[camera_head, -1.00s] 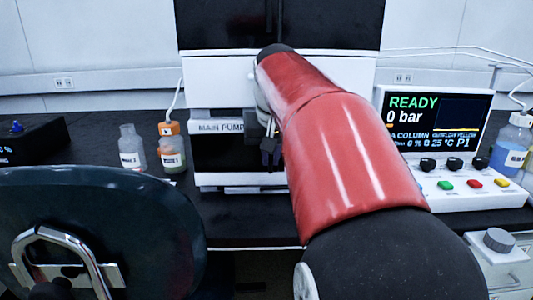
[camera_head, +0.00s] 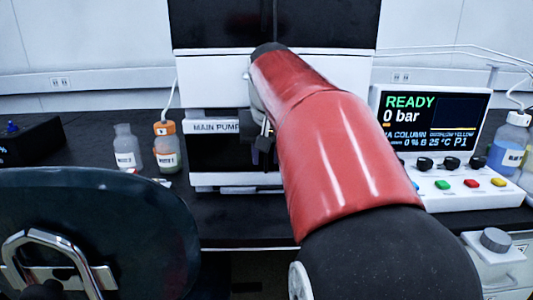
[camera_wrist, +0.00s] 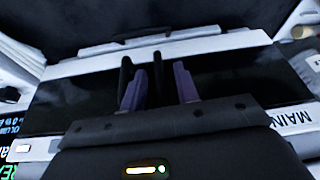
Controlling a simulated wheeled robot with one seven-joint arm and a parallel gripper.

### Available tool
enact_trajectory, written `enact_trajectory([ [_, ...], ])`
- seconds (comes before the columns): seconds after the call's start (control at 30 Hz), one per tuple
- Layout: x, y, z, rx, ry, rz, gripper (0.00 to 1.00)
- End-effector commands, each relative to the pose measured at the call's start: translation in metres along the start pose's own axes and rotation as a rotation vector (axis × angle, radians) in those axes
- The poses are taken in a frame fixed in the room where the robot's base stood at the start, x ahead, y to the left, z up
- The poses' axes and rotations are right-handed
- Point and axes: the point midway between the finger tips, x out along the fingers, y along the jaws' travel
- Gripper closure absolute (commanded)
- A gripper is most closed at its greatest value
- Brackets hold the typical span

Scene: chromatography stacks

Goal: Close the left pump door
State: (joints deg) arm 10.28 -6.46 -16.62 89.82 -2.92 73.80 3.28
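The main pump unit (camera_head: 230,179) is a white module with a "MAIN PUMP" label strip (camera_head: 216,127) and a glossy dark front (camera_head: 216,153). I cannot tell a left door's edge or how far it stands open; my red arm covers the unit's right part. My gripper (camera_head: 264,146) is in front of the dark front, just right of the label. Part of the label (camera_wrist: 293,119) shows at right.
Two labelled bottles, one clear (camera_head: 127,148) and one orange-capped (camera_head: 166,147), stand left of the pump. A control console (camera_head: 430,115) with knobs and buttons stands to the right. A dark chair back (camera_head: 90,215) fills the lower left.

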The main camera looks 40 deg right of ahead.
Motion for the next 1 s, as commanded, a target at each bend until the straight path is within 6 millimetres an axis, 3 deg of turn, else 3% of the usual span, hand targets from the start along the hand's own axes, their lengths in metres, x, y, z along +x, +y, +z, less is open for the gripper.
enact_trajectory([
  [0.13,-0.013,0.0,-0.001,0.0,0.003,-0.001,0.69],
  [0.5,-0.07,0.0,-0.001,0.001,0.003,0.001,0.69],
  [1.0,-0.078,0.0,0.0,0.001,0.001,0.001,0.69],
])
